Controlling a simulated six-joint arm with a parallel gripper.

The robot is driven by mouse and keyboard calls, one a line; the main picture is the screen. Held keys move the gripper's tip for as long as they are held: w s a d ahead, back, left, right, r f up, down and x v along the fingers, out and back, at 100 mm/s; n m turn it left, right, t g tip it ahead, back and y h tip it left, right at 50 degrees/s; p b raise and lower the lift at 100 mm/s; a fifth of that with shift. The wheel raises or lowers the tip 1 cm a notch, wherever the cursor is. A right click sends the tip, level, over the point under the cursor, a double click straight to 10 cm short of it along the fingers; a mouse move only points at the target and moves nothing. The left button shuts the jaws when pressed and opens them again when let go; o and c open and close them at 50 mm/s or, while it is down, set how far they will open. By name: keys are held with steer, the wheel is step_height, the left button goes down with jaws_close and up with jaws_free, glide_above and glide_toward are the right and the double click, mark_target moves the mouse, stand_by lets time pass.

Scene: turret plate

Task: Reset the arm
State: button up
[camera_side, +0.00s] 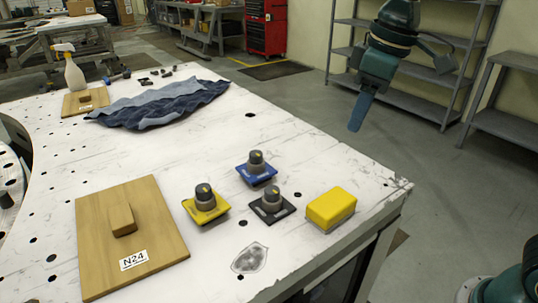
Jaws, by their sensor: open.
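My gripper (361,110) hangs in the air at the upper right, past the table's right edge in the picture, fingers pointing down. It is open and empty; its blue fingers overlap from this side, so the gap is hidden. On the white table (335,165), grey-black knobs stand upright on a yellow plate (207,212), a blue plate (243,171) and a black plate (269,216). A yellow block (331,208) lies to their right. A wooden board (155,207) labelled N24 lies at the front left with a wooden block (122,220) on it. My gripper touches none of these.
A crumpled blue cloth (165,105) lies farther back. Behind it are a second wooden board (72,107), a spray bottle (74,72) and several small dark parts (161,74). Grey shelves (425,105) stand behind my arm. The table between cloth and plates is clear.

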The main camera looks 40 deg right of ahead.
steer(key=s+d+f+m+t, duration=0.1)
steer(key=s+d+f+m, duration=0.1)
steer(key=s, duration=0.6)
steer(key=s+d+f+m+t, duration=0.2)
steer(key=s+d+f+m, duration=0.1)
steer(key=s, duration=0.5)
steer(key=d+f, duration=0.1)
steer(key=d, duration=0.1)
steer(key=shift+d+h, duration=0.3)
steer(key=shift+d, duration=0.05)
